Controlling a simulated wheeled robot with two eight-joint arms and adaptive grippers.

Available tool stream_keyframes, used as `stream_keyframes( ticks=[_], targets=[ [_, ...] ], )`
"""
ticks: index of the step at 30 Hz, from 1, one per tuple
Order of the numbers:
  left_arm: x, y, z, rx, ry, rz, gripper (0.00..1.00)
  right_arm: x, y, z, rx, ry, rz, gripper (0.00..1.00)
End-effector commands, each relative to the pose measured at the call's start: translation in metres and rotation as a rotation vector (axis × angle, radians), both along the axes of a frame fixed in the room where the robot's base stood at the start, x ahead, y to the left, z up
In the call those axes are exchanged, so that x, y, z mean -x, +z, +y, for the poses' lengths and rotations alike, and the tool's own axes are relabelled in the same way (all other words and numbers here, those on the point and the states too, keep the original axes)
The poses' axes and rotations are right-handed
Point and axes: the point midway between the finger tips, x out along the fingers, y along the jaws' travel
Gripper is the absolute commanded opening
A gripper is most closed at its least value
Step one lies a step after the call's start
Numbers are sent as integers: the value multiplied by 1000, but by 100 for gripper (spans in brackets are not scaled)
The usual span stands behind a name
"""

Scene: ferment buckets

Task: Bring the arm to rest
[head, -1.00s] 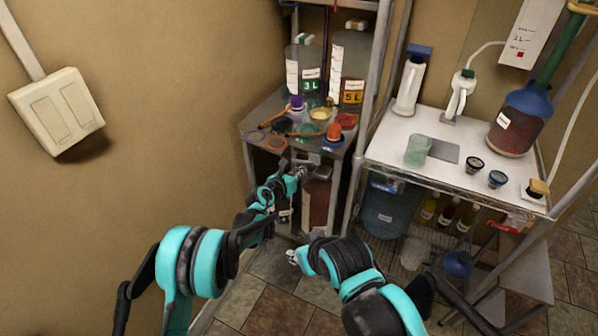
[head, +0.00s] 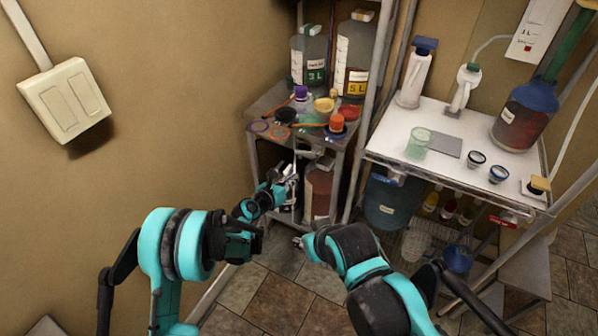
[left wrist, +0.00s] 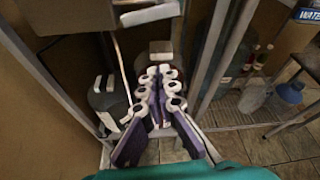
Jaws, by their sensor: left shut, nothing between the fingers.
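My left gripper (head: 290,178) is in front of the lower bay of the dark shelf unit (head: 341,142), below its top. Its fingers are together with nothing between them. In the left wrist view the closed fingers (left wrist: 160,88) point into the shelf bay, in front of a jug with a pale cap (left wrist: 161,50). A dark red jug (head: 318,190) stands in that bay, to the right of the gripper in the head view. My right gripper (head: 302,242) is low over the tiled floor and largely hidden behind its arm. I cannot make out its fingers.
Lids and small caps lie on the shelf top, with 3 L (head: 309,58) and 5 L (head: 353,62) containers behind. The wall is at left.

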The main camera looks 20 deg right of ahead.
Motion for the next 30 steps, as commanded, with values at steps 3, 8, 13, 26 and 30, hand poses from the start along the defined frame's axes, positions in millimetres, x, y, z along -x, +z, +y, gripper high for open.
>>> stream_keyframes(
  ticks=[3, 8, 13, 26, 30],
  targets=[
    [3, 2, 6, 0, 1, 0, 0, 0, 2, 0, 0, 0, 0, 38],
    [5, 2, 7, 0, 1, 0, 0, 0, 2, 0, 0, 0, 0, 38],
    [4, 2, 7, 0, 1, 0, 0, 0, 2, 0, 0, 0, 0, 38],
    [-13, 67, 32, 175, 125, 47, 0, 0, 2, 0, 0, 0, 0, 38],
    [-32, 156, 88, 460, 329, 134, 0, 0, 2, 0, 0, 0, 0, 38]
  ],
)
